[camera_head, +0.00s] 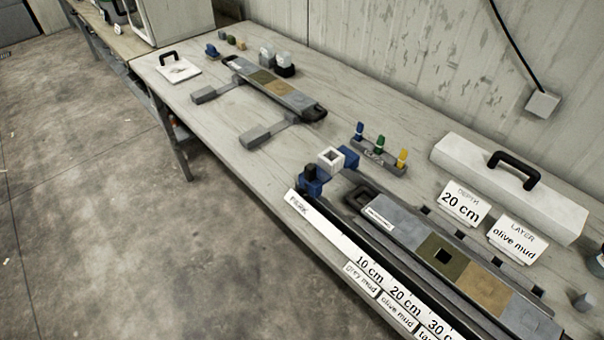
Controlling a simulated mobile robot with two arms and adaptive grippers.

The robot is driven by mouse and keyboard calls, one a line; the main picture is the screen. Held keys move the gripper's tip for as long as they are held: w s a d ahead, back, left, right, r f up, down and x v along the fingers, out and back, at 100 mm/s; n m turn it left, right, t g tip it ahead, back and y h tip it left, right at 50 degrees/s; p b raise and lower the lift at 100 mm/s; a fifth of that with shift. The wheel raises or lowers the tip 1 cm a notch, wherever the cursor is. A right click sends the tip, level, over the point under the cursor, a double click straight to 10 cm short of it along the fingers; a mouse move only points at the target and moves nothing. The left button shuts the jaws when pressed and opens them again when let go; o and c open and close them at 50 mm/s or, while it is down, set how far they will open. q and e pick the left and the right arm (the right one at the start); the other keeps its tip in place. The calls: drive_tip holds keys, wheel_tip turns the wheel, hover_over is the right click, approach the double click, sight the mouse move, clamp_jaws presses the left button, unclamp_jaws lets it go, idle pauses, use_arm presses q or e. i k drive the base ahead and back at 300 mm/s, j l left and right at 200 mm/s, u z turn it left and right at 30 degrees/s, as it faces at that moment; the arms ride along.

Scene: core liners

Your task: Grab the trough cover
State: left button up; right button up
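A long white cover-like box (474,176) with a black arched handle (513,168) on top lies on the bench at the right, close to the wall. It looks like the trough cover. A core trough (399,218) lies in front of it, with grey, olive and tan sections and a dark square opening in the olive part. Its core face is uncovered. Neither of my grippers is in view.
A second core liner (276,88) lies farther back, with grey blocks beside it. A white plate (186,73) with a black handle sits at the far left edge. A ruler rail (347,247) runs along the front edge. Marker pegs (380,151) and sign cards (461,204) stand near the cover.

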sight(512, 184)
drive_tip(key=z, duration=1.25)
drive_tip(key=j, duration=0.1)
drive_tip(key=k, duration=0.05)
